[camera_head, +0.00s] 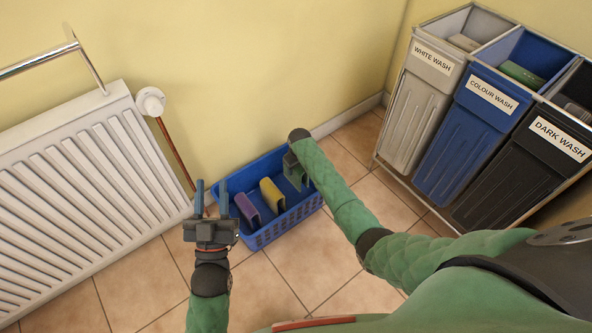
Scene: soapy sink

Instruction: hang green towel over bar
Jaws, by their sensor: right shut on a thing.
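A green towel (297,177) hangs folded at the right end of the blue basket (262,237). My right gripper (292,162) is over that end of the basket, shut on the green towel; its fingers are mostly hidden by the arm and towel. My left gripper (211,197) points up the picture, with its two fingers apart and nothing between them, just left of the basket. The chrome bar (38,61) sticks out from the wall at the upper left, above the radiator, with no cloth on it.
A purple cloth (246,211) and a yellow cloth (272,195) stand in the basket. A white radiator (80,190) with a valve and copper pipe (176,152) is at the left. White, blue and black laundry bins (470,130) stand at the right. Tiled floor is clear in front.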

